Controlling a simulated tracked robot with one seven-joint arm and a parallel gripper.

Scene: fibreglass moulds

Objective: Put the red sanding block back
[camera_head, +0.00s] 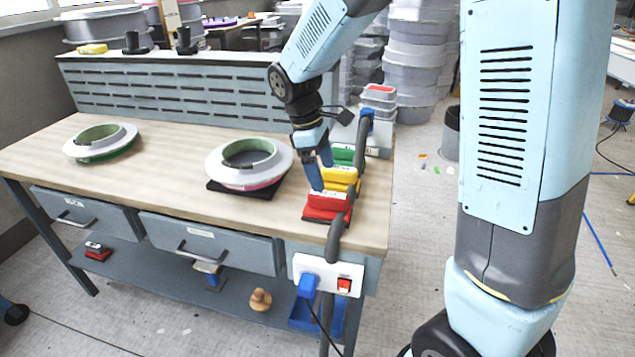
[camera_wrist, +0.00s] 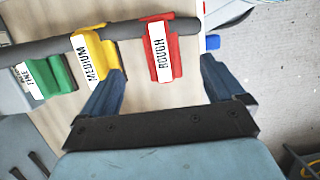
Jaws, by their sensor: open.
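A red sanding block (camera_head: 327,201) with a white label lies at the right end of the bench top, in front of a yellow block (camera_head: 341,175) and a green block (camera_head: 344,156). In the wrist view the red block (camera_wrist: 174,48) reads ROUGH, the yellow (camera_wrist: 88,42) MEDIUM and the green (camera_wrist: 55,76) FINE. My gripper (camera_head: 319,176) is open above this row. In the wrist view, the red block shows between the spread fingers (camera_wrist: 162,70), with gaps on both sides. Another small red object (camera_head: 98,251) with a dark and white top sits on the lower shelf.
A dark grey pipe (camera_head: 360,150) runs along the bench's right edge beside the blocks. Two round moulds (camera_head: 100,142) (camera_head: 270,165) stand on the bench. A wooden knob-like piece (camera_head: 260,299) and a blue bin (camera_head: 342,318) are on the lower shelf. The bench front is clear.

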